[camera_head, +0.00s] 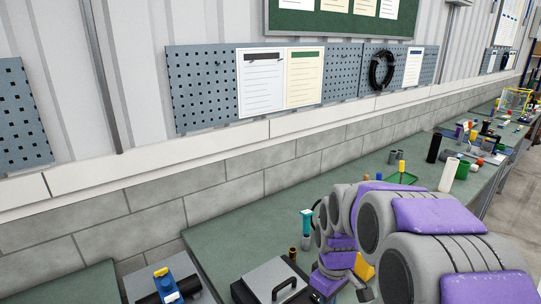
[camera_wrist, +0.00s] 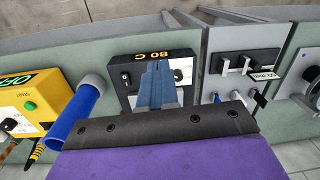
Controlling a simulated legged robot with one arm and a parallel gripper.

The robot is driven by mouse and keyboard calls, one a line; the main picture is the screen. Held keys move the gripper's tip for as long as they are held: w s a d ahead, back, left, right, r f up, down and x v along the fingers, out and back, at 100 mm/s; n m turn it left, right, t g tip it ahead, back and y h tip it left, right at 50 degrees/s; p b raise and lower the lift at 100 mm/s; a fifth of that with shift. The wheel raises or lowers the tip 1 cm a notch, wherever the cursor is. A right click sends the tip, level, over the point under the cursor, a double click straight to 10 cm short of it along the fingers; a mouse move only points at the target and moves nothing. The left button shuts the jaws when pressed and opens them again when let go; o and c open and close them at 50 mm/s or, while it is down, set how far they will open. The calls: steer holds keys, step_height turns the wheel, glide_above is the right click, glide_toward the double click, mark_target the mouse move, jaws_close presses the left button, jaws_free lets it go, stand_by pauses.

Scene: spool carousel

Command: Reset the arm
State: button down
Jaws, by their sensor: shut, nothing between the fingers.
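My arm, grey with purple covers, reaches across the lower right of the head view over the green bench (camera_head: 245,232). Its far end is low in that view, and the fingers are not clear there. In the wrist view my gripper (camera_wrist: 158,84) shows blue-grey fingers close together and empty. They are in front of a black-topped unit marked 80 C (camera_wrist: 125,74); whether they touch it I cannot tell. A blue tube (camera_wrist: 80,115) with a grey end lies at their left, apart from them.
Along the bench stand a grey case (camera_head: 277,284), a teal-topped post (camera_head: 307,225) and a black cylinder (camera_head: 434,148). A pegboard wall (camera_head: 203,90) runs behind.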

steer(key=s+r+m+g+b, duration=0.1)
steer(key=s+m, duration=0.7)
steer(key=s, duration=1.9)
steer(key=shift+d+r+b, duration=0.25)
steer(key=shift+d+b, duration=0.1)
steer(key=shift+w, duration=0.1)
